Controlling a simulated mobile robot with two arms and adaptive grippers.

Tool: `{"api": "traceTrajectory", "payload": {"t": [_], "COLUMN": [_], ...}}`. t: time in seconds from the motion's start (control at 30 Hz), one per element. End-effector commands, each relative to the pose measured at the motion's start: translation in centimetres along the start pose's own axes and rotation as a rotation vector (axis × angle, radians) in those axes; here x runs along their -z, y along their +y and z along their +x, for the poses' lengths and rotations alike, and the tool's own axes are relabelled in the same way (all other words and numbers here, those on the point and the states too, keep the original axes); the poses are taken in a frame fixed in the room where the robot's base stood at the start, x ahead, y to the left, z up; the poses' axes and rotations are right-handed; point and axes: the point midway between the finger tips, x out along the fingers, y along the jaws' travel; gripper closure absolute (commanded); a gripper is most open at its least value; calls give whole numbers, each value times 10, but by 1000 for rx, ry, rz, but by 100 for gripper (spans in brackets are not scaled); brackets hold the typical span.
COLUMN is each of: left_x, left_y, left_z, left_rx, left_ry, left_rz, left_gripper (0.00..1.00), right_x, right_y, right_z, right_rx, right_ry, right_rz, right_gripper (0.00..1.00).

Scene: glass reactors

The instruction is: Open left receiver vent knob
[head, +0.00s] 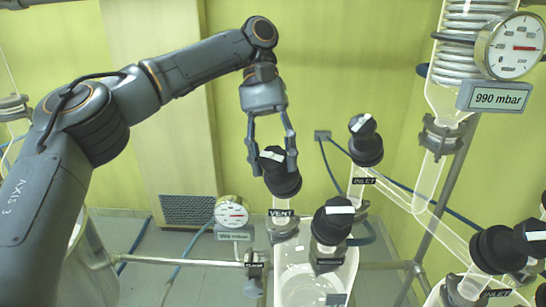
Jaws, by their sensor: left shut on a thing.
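The vent knob (283,184) is black with a white mark on its top. It stands above a VENT label (281,213) on the glass receiver (304,286). My left gripper (272,165) comes down from above, its two fingers on either side of the knob's upper part, shut on it. The knob's lower part shows below the fingertips. My right gripper is not in view.
A second black knob (333,220) stands close at the right front. An INLET knob (365,140) stands behind to the right. Gauges reading 990 mbar (515,47) and (231,212) flank the glassware. Metal rails (380,265) cross below. Free air lies above the vent knob's left side.

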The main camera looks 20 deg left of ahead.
Motion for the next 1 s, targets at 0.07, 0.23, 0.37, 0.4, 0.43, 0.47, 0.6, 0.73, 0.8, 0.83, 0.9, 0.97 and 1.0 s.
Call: {"api": "traceTrajectory", "payload": {"t": [0.07, 0.23, 0.37, 0.4, 0.43, 0.47, 0.6, 0.73, 0.8, 0.83, 0.9, 0.97, 1.0], "left_x": [2, 1, 1, 1, 1, 1, 0, 0, 0, 0, 0, 0, 0], "left_y": [-1, -1, -1, 0, 0, 0, 0, 0, 0, 0, 0, 1, 1], "left_z": [3, 2, 2, 1, 1, 1, 1, 0, 0, 0, 0, 0, 0], "left_rx": [7, 5, 3, 3, 3, 2, 2, 5, 14, 19, 36, 56, 70], "left_ry": [-5, -3, -2, -2, -2, -1, -1, 0, 1, 1, 2, 2, 3], "left_rz": [-4, -2, -1, -1, -1, -1, 0, 1, 6, 9, 18, 28, 36], "left_gripper": [51, 31, 31, 31, 31, 31, 31, 31, 31, 31, 31, 31, 31], "right_x": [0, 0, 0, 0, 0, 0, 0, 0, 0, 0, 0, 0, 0], "right_y": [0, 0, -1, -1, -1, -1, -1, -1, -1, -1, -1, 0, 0], "right_z": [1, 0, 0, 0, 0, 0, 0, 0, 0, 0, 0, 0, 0], "right_rx": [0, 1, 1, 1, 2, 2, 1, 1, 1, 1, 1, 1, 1], "right_ry": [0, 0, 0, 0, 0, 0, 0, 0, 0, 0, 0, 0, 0], "right_rz": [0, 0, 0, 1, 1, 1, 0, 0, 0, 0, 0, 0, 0], "right_gripper": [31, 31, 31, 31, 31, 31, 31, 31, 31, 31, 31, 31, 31]}}
